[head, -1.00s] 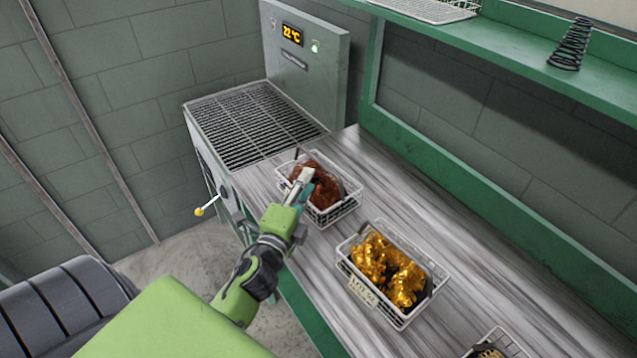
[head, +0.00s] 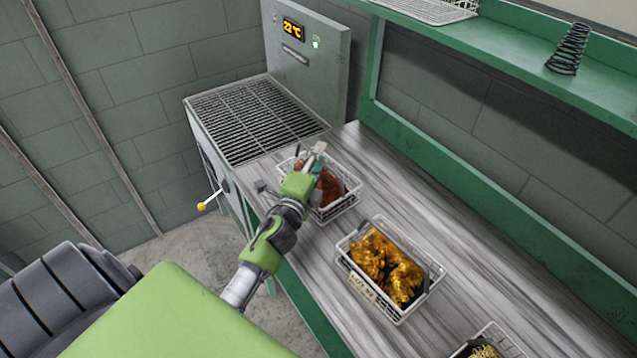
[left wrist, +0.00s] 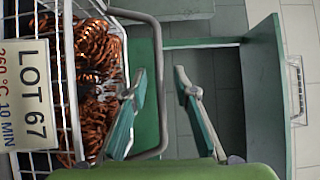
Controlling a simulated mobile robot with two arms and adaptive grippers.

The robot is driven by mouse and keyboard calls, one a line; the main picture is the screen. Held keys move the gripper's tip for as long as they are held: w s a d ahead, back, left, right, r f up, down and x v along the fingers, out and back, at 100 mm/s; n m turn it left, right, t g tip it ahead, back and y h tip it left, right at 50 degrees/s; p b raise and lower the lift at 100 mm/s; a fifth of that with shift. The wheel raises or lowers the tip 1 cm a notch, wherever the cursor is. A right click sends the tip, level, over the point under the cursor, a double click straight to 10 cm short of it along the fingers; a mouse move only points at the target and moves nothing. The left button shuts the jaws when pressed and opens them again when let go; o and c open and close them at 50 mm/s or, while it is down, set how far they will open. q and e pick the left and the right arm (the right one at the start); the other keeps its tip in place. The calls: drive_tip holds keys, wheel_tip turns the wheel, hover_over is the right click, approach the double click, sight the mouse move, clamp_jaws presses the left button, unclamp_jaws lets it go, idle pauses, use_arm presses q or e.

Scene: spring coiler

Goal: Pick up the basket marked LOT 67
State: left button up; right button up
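The LOT 67 basket (head: 345,206) is a white wire basket of copper-brown springs on the bench, nearest the oven. In the left wrist view it fills the left side, with its tag "LOT 67" (left wrist: 33,97) readable. Its grey handle (left wrist: 159,60) loops out to the right of the springs there. My left gripper (head: 310,158) is over this basket in the head view and hides part of it. In the left wrist view its two fingers (left wrist: 159,85) are apart, with the handle bar showing between them; I cannot tell whether they touch it. My right gripper is not in view.
A basket of gold springs (head: 388,268) stands nearer on the bench, and another basket (head: 490,345) is cut off at the bottom. The oven (head: 305,60) with a grated top stands beyond. A green shelf (head: 500,55) runs along the right, holding a dark spring (head: 568,48).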

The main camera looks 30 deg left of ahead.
use_arm(q)
drive_tip(key=shift+c, duration=0.4)
clamp_jaws()
drive_tip(key=shift+r, duration=0.15)
